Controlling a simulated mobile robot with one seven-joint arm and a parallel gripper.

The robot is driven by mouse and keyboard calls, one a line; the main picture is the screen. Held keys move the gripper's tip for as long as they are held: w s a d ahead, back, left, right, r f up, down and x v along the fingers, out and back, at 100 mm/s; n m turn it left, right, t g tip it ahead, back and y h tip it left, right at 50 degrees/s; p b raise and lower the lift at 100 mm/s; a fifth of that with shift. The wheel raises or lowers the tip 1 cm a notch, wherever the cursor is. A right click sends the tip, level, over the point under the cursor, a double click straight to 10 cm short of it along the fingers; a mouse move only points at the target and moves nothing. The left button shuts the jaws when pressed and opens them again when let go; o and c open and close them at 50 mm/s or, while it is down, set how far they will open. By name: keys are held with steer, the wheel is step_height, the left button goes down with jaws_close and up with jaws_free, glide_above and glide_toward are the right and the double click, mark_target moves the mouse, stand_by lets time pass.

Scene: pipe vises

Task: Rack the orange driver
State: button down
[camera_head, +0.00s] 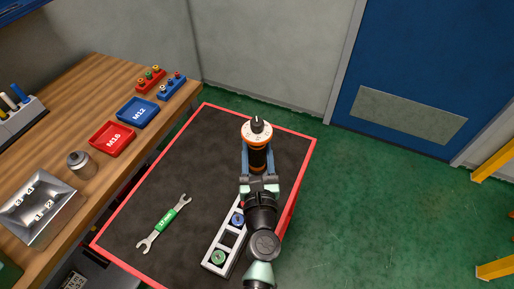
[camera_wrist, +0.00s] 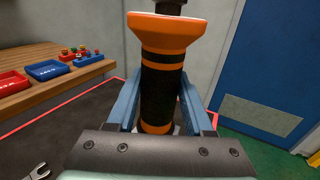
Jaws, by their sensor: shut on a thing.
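The orange driver (camera_head: 257,134) has a black and orange body and a broad orange collar with a pale marked face and a dark tip. My gripper (camera_head: 257,163) is shut on it, with a blue finger on each side. In the wrist view the driver (camera_wrist: 162,80) stands roughly upright between the blue fingers (camera_wrist: 160,105). A grey rack (camera_head: 213,266) with square openings lies on the black mat below my arm. It holds a green-topped piece (camera_head: 218,258) at its near end and a blue-topped piece (camera_head: 237,219) further up. My arm hides part of the rack.
A green-handled wrench (camera_head: 166,220) lies on the red-edged black mat (camera_head: 190,160). The wooden bench at left holds a red tray (camera_head: 112,139), a blue tray (camera_head: 138,113), small red and blue holders, a metal cylinder (camera_head: 81,164) and a numbered metal box (camera_head: 38,208).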

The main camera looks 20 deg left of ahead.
steer(key=shift+f+b, duration=0.5)
steer(key=shift+b, duration=0.05)
stand_by(0.9)
steer(key=shift+c, duration=1.1)
jaws_free()
steer(key=shift+s+f, duration=0.1)
steer(key=shift+f, duration=0.15)
steer(key=b+v, duration=0.1)
steer(key=v, duration=1.1)
steer(key=shift+s+d+r+b, duration=0.25)
steer(key=shift+s+r+b, duration=0.05)
steer(key=shift+s, duration=0.05)
